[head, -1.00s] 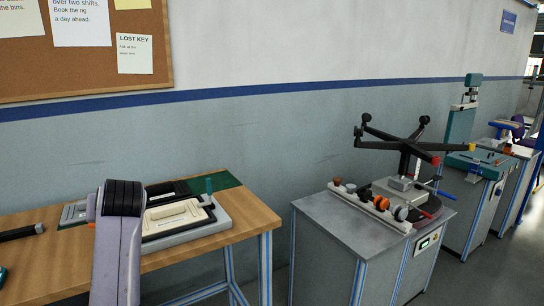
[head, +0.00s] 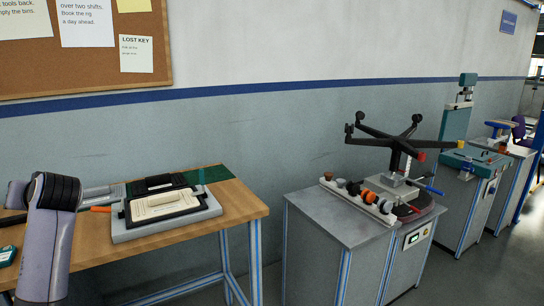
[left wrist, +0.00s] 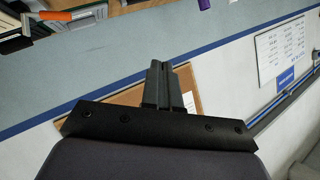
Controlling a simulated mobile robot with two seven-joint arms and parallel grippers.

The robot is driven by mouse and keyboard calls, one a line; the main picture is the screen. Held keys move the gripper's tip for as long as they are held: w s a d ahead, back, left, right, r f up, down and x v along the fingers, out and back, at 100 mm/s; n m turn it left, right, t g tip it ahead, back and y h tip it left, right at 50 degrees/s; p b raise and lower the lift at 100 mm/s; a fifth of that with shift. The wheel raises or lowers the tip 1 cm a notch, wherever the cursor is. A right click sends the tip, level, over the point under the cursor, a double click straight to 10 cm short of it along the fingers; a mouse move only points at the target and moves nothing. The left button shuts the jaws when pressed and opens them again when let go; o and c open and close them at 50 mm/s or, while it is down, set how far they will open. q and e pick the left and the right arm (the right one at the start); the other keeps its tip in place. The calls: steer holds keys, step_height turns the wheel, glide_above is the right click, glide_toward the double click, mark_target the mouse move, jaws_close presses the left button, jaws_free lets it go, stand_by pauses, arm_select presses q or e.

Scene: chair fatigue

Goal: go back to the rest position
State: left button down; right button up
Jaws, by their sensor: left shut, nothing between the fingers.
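My left arm (head: 48,230) comes up at the lower left of the head view, over the left end of the wooden bench. I cannot clearly make out the left gripper's fingers in that view. In the left wrist view my left gripper (left wrist: 165,68) has its two dark fingers together with nothing between them. It is in free air, with the wall and part of the cork board behind it. My right gripper is in neither current view.
A wooden bench (head: 240,203) holds a grey tray (head: 165,229) with a black-framed cream block and an orange-handled tool (head: 100,209). To the right, a grey cabinet (head: 315,222) carries a black five-armed chair base (head: 390,138). A teal machine (head: 455,135) stands beyond. A gap separates bench and cabinet.

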arm_select(q)
steer(key=s+a+r+n+g+y, duration=0.1)
steer(key=s+a+r+g+y, duration=0.1)
steer(key=s+a+r, duration=0.4)
steer(key=s+a+r+n+g+y, duration=0.25)
steer(key=s+a+r, duration=0.2)
steer(key=a, duration=0.45)
steer(key=w+d+f+m+t+h, duration=0.1)
steer(key=w+d+f+m+t, duration=0.3)
steer(key=f, duration=0.4)
steer(key=w+d+f+m+t+h, duration=0.2)
steer(key=w+d+f+m+t, duration=0.15)
steer(key=f+m, duration=0.3)
steer(key=s+d+f+m+t+h, duration=0.15)
steer(key=d+f+h, duration=0.3)
steer(key=f, duration=0.45)
steer(key=s+d+f+m+t+h, duration=0.1)
steer(key=s+d+f+m+h, duration=0.15)
steer(key=d+f, duration=0.5)
steer(key=s+d+f+m+g+h, duration=0.3)
steer(key=s+d+f+h, duration=0.6)
steer(key=s+d+f, duration=0.9)
steer(key=s+d+n+t, duration=0.1)
steer(key=d+n, duration=0.4)
steer(key=d, duration=0.2)
steer(key=shift+d+f, duration=0.2)
steer(key=shift+d, duration=0.2)
